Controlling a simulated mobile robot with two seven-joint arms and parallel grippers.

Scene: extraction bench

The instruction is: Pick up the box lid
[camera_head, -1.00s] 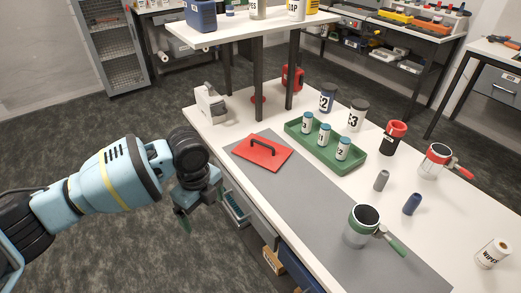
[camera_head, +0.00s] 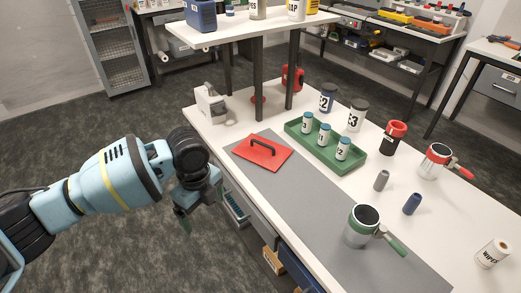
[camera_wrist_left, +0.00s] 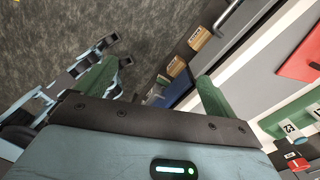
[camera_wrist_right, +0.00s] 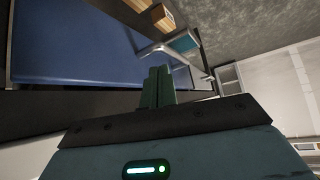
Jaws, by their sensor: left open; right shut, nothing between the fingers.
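The box lid (camera_head: 255,155) is a flat red plate with a black bar handle (camera_head: 262,147). It lies on the grey mat at the near left part of the bench, beside the green tray. Part of it shows at the right edge of the left wrist view (camera_wrist_left: 300,55). My left gripper (camera_head: 187,218) is open and empty, left of the bench's edge and apart from the lid. Its green fingers stand wide apart in the left wrist view (camera_wrist_left: 157,90). My right gripper (camera_wrist_right: 157,88) is shut and empty, and is out of the head view.
The green tray (camera_head: 318,160) holds several small white bottles with blue caps. A green-banded mug (camera_head: 358,231) stands on the grey mat (camera_head: 318,230). A raised shelf (camera_head: 245,27) on dark posts stands behind the lid. A white device (camera_head: 209,104) stands at the bench's left corner.

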